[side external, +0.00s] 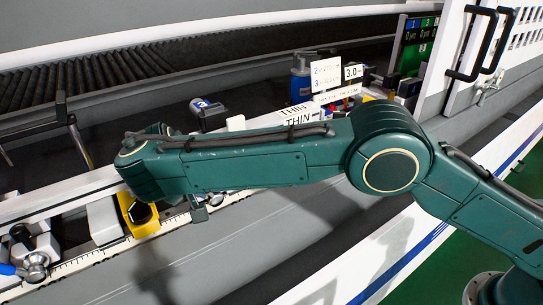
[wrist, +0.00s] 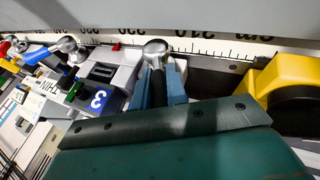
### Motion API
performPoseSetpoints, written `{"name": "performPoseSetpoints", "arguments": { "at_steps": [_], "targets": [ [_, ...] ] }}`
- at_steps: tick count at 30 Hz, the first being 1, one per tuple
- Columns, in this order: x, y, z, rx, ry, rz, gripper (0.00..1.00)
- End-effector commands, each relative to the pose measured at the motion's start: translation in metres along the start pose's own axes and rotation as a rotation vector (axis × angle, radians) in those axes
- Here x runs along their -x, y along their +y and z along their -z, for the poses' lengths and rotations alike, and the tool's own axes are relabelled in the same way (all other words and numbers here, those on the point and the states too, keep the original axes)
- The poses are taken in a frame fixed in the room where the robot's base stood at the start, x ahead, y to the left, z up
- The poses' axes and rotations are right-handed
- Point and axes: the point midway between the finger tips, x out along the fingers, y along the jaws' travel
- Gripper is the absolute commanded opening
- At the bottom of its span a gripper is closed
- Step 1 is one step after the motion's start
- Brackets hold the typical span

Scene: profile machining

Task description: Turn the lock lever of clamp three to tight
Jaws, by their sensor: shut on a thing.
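In the wrist view, my gripper (wrist: 161,80) has its two blue-grey fingers shut on a metal lock lever with a rounded silver end (wrist: 155,47). The lever is at the right side of a grey and white clamp with a blue label reading 3 (wrist: 98,99). The lever's lower part is hidden between the fingers, and I cannot tell how far it is turned. In the side external view, my arm hides clamp three and most of the gripper.
A yellow block with a black knob (wrist: 282,82) stands right of the gripper; the side external view also shows it (side external: 140,222). Another silver lever (wrist: 68,46) is to the left. A ruler scale (wrist: 210,48) runs behind. A white door with black handles (side external: 484,45) is at upper right.

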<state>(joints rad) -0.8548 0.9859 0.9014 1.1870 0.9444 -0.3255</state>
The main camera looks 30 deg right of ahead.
Motion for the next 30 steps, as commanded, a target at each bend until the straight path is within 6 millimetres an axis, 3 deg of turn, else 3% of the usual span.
{"name": "performPoseSetpoints", "arguments": {
  "at_steps": [10, 11, 12, 30],
  "targets": [
    [0.0003, -0.0005, 0.0007, 0.003, 0.004, 0.000, 0.00],
    [0.0003, -0.0005, 0.0007, 0.003, 0.004, 0.000, 0.18],
    [0.0003, -0.0004, 0.0007, 0.002, 0.004, 0.000, 0.24],
    [-0.0001, 0.0016, 0.0005, -0.006, 0.001, 0.014, 0.24]
  ]
}}
